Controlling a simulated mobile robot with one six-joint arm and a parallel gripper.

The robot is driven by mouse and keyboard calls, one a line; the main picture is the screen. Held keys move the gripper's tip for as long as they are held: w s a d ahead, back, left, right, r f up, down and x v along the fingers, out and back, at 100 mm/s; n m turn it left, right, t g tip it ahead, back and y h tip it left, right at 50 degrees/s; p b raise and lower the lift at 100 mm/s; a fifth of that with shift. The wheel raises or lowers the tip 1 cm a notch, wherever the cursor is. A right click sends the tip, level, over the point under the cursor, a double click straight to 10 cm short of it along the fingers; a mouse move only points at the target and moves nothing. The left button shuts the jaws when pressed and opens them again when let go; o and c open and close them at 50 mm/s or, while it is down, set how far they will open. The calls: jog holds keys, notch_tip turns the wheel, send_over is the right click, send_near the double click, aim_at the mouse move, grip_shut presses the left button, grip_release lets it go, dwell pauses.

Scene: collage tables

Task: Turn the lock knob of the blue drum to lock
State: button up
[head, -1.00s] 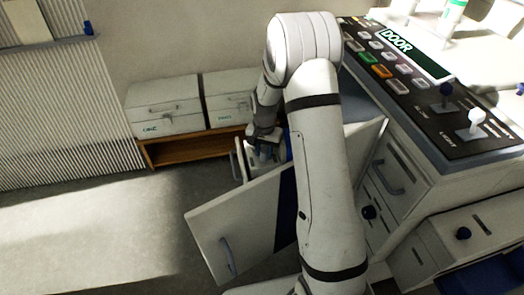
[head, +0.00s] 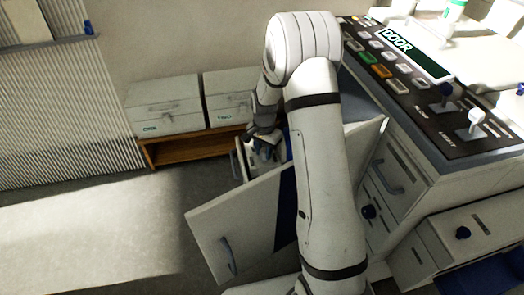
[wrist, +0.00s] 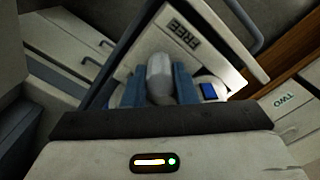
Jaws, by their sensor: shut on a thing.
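In the wrist view, my gripper (wrist: 160,88) has its two blue fingers on either side of a pale grey knob (wrist: 159,66) and is shut on it. The knob sits in front of a white panel (wrist: 150,42) marked FREE, whose lettering appears upside down. In the head view, my gripper (head: 264,152) is low behind the open white door (head: 235,222), partly hidden by my arm. A strip of blue (head: 287,147) shows beside it; I cannot tell whether this is the drum. The drum's body is not clearly visible.
A control console (head: 420,85) with a DOOR display and a drawer cabinet (head: 395,170) stand at the right. Two grey boxes (head: 165,105) rest on a wooden shelf (head: 195,149) at the back.

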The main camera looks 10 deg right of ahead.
aim_at(264, 150)
jog(key=o, duration=1)
jog(key=shift+r+p, duration=0.6)
jog(key=shift+r, duration=3.3)
